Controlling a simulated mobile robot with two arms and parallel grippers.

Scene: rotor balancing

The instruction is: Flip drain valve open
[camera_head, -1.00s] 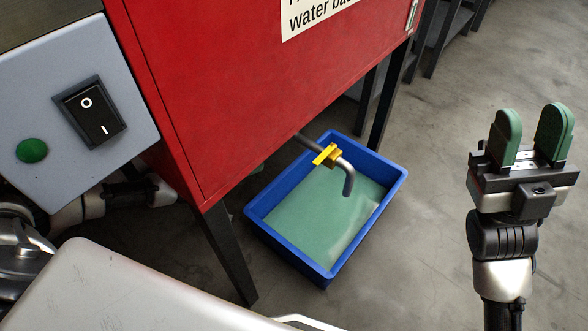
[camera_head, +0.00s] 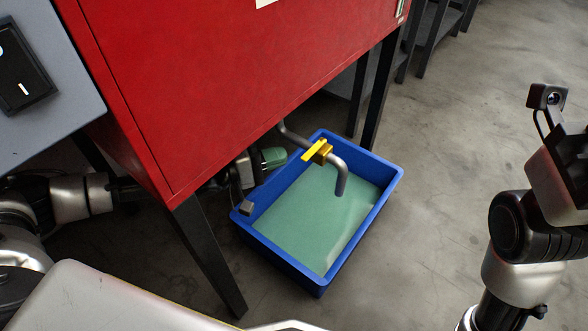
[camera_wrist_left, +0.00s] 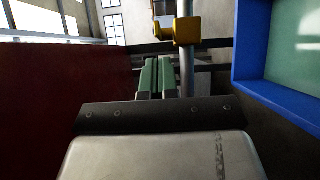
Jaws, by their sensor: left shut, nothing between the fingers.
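The drain valve's yellow handle (camera_head: 314,150) sits on a grey drain pipe (camera_head: 342,180) coming from under the red cabinet, its spout bent down over a blue basin (camera_head: 262,243). The handle lies crosswise to the pipe. My left gripper (camera_head: 272,157) is under the cabinet edge, left of the valve, its green fingers shut and empty. In the left wrist view the closed fingers (camera_wrist_left: 156,78) are apart from the yellow valve (camera_wrist_left: 184,30), which is ahead and slightly right. My right gripper (camera_head: 562,165) is partly in view at the right; its fingers are hidden.
The red cabinet (camera_head: 230,80) overhangs the left arm, with a dark leg (camera_head: 210,255) in front of the basin. The basin holds green liquid (camera_head: 310,225). A grey switch panel (camera_head: 60,120) is at left. Concrete floor (camera_head: 430,200) is clear to the right.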

